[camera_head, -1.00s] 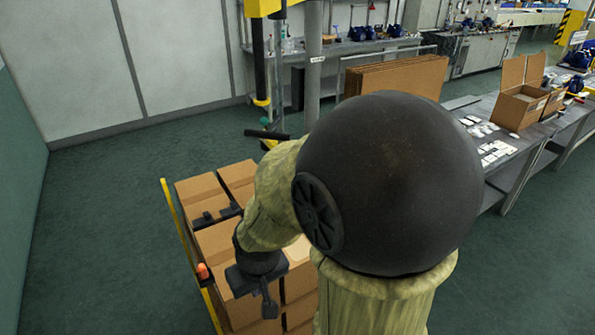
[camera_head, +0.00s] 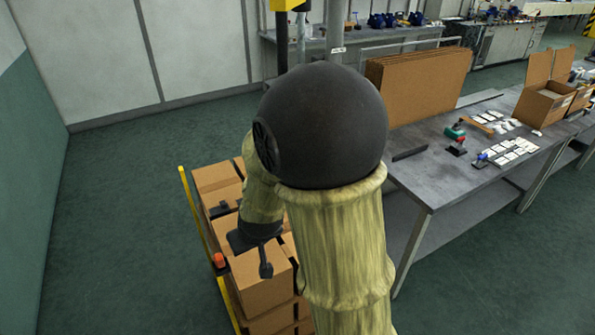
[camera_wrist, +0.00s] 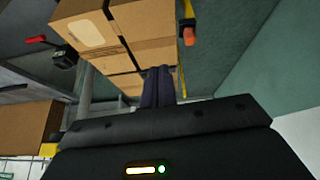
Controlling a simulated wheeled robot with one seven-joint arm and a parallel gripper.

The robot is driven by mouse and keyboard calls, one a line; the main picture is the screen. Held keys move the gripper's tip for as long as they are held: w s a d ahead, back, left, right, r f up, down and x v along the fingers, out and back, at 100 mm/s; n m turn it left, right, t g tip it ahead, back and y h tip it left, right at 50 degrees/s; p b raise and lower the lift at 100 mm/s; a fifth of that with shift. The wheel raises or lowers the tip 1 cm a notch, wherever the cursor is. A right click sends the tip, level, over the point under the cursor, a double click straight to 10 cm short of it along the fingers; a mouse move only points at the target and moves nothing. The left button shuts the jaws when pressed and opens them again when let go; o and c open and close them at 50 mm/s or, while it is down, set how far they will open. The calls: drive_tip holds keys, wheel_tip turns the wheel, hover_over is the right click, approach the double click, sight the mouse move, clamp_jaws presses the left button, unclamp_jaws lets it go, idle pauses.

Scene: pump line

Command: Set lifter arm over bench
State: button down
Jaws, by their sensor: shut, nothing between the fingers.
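The lifter shows at the top of the head view as a yellow part (camera_head: 288,4) with a dark vertical tube (camera_head: 282,40) below it. Its lower end is hidden behind my arm, so its angle to the bench cannot be told. The grey bench (camera_head: 425,180) stands to the right of my arm, its left end partly behind my arm. My gripper (camera_head: 265,264) is low over the stacked cartons, left of the bench. In the wrist view its dark fingers (camera_wrist: 158,86) are together and empty, pointing towards the cartons (camera_wrist: 145,25).
Stacked cartons (camera_head: 262,285) stand beside a yellow rail (camera_head: 198,225) with an orange piece (camera_head: 219,260). Brown flat panels (camera_head: 420,85), small tools, white parts and an open carton (camera_head: 543,103) stand on or behind the bench. Green floor (camera_head: 110,220) is free at left.

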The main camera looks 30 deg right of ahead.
drive_tip(key=w+d+n+t+h+p, duration=0.25)
drive_tip(key=w+h, duration=0.25)
drive_tip(key=w, duration=0.6)
drive_tip(key=d+r+n+h+p, duration=0.1)
drive_tip(key=h, duration=0.2)
drive_tip(key=d+r+t+h+p, duration=0.1)
drive_tip(key=h, duration=0.2)
drive_tip(key=d+n+h+p, duration=0.1)
drive_tip(key=d+h, duration=0.1)
drive_tip(key=h, duration=0.2)
drive_tip(key=shift+s+r+n+t, duration=0.25)
drive_tip(key=shift+s+r+n, duration=0.1)
drive_tip(key=shift+s+r, duration=0.05)
drive_tip(key=s+d+p+x, duration=0.1)
drive_tip(key=p+x, duration=0.5)
drive_tip(key=x, duration=0.6)
drive_tip(key=shift+s+d+p, duration=0.35)
drive_tip(key=shift+s+d, duration=0.2)
drive_tip(key=shift+d, duration=0.05)
